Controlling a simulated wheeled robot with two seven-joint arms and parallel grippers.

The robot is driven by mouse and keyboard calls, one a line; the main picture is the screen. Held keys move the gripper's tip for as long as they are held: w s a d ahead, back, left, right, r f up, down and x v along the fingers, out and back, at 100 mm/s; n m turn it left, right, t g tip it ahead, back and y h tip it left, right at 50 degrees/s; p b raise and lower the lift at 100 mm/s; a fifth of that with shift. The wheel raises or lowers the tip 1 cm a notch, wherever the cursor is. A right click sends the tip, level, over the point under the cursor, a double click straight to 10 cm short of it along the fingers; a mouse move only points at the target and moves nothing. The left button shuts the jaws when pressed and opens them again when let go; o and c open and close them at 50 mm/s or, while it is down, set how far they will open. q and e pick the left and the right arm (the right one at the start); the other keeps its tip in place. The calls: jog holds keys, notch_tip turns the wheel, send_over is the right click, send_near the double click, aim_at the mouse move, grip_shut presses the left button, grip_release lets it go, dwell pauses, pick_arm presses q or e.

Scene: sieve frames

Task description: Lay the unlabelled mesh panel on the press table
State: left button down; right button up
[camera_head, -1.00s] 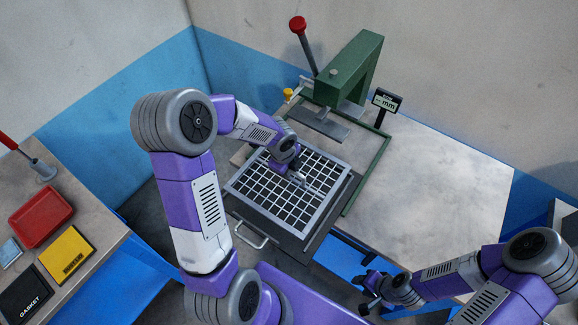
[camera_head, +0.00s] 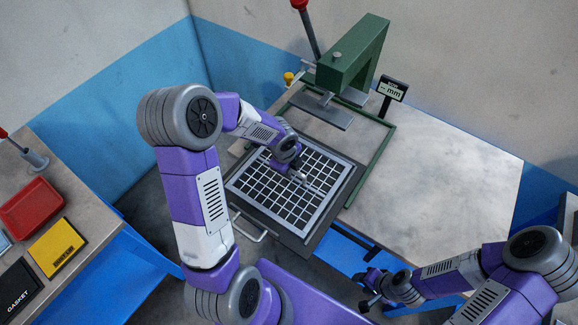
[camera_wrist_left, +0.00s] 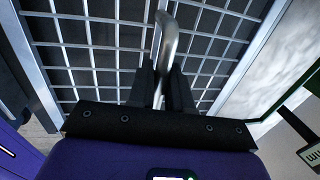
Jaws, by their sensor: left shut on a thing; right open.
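The mesh panel (camera_head: 252,199), a light grey frame with a square grid, lies flat over the dark press table (camera_head: 345,191), whose edges show around it. I cannot tell whether it touches the table. I see no label on it. My left gripper (camera_head: 300,177) is over the panel's middle, shut on its metal handle; the left wrist view shows the bent handle (camera_wrist_left: 168,40) between the fingers (camera_wrist_left: 163,85). The green press (camera_head: 352,55) stands behind. My right gripper (camera_head: 368,290) is open and empty at the lower right, apart from the panel.
A pull handle (camera_head: 248,230) is at the press table's front. Green rails (camera_head: 372,165) run along its side. A gauge (camera_head: 393,90) stands on the bench (camera_head: 450,180), which is clear at right. A red tray (camera_head: 32,207) and yellow box (camera_head: 57,247) are on the left bench.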

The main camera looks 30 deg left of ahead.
pick_arm(q)
jog(key=shift+f, duration=0.3)
jog(key=c, duration=1.1)
grip_release()
jog(key=shift+o, duration=0.7)
notch_tip(320, 180, up, 7)
jog(key=s+p, duration=0.1)
jog(key=p, duration=0.1)
jog(key=shift+s+r, duration=0.2)
jog(key=shift+s, duration=0.05)
